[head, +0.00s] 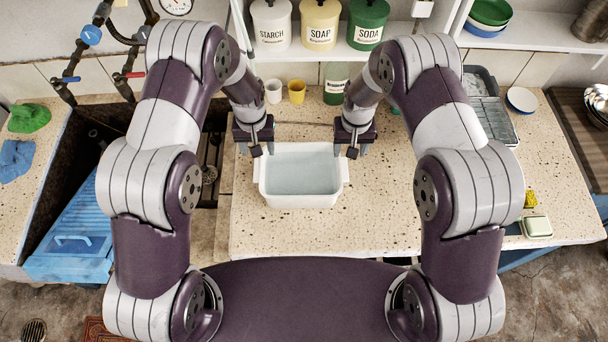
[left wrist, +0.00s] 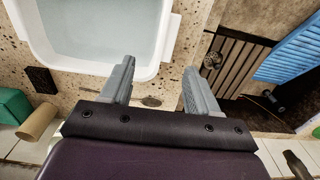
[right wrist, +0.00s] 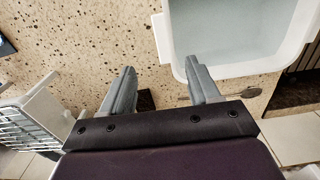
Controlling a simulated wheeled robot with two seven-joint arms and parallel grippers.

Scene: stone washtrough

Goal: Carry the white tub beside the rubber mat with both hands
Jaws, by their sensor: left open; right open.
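The white tub (head: 300,202), filled with pale liquid, stands level on the speckled counter, also in the left wrist view (left wrist: 150,70) and right wrist view (right wrist: 240,68). My left gripper (head: 256,152) is open and empty at its far left corner; one finger overlaps the tub's rim in the left wrist view. My right gripper (head: 353,152) is open and empty at the far right corner; one finger overlaps the rim in the right wrist view. I see no contact clearly. A small dark square (left wrist: 42,80) lies on the counter; I cannot tell whether it is the rubber mat.
White and yellow cups (head: 297,92) and a green bottle (head: 336,84) stand behind the tub. The stone trough with a blue washboard (head: 78,225) is at left. A wire rack (head: 493,118) is at right. The counter (head: 400,225) is clear right of the tub.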

